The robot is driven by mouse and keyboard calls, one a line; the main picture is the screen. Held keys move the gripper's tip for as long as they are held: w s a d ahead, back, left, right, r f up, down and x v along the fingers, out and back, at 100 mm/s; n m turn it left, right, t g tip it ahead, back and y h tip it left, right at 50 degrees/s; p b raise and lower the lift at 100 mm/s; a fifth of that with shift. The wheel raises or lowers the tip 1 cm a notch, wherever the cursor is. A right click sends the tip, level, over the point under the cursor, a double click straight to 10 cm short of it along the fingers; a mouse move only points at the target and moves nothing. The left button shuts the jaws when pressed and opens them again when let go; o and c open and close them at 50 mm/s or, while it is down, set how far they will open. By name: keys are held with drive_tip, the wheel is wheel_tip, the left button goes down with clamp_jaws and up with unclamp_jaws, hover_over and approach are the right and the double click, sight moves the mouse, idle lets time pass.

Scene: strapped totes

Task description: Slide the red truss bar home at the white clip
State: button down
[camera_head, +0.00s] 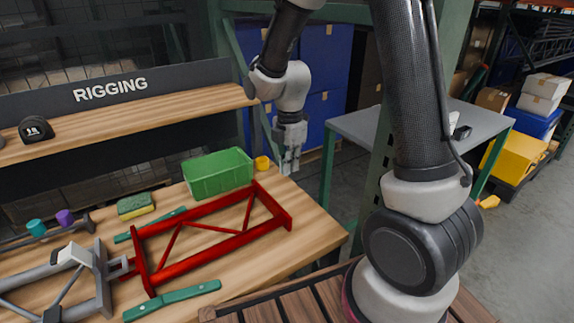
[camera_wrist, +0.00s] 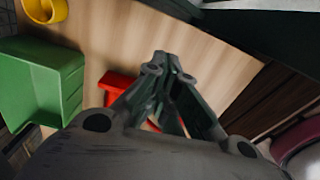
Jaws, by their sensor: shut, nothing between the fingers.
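The red truss bar (camera_head: 196,264) lies flat on the wooden bench, its left end beside the grey truss frame (camera_head: 103,277). The white clip (camera_head: 74,255) sits on top of the grey frame, left of the red truss. Whether the red and grey ends are fully seated together is too small to tell. My gripper (camera_head: 290,163) hangs above the bench's right part, beyond the red truss's right end, shut and empty. In the wrist view, my gripper's fingertips (camera_wrist: 165,62) meet, with part of the red truss (camera_wrist: 118,86) behind them.
A green bin (camera_head: 218,175) and a yellow cup (camera_head: 262,163) stand behind the truss. A sponge (camera_head: 136,206) lies at the back. The bench's right front corner is clear.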

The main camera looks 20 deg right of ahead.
sight(268, 194)
wheel_tip(268, 194, down, 7)
drive_tip(key=shift+s+a+f, duration=0.1)
drive_tip(key=shift+a+f, duration=0.05)
drive_tip(key=a, duration=0.2)
drive_tip(key=shift+s+a+r, duration=0.2)
drive_tip(key=shift+s+a, duration=0.1)
drive_tip(key=shift+s, duration=0.05)
drive_tip(key=shift+s+a, duration=0.15)
drive_tip(key=shift+a, duration=0.35)
drive_tip(key=shift+s+a, duration=0.25)
drive_tip(key=shift+a, duration=0.6)
drive_tip(key=shift+s+a, duration=0.25)
drive_tip(key=shift+a, duration=0.6)
drive_tip(key=shift+w, duration=0.1)
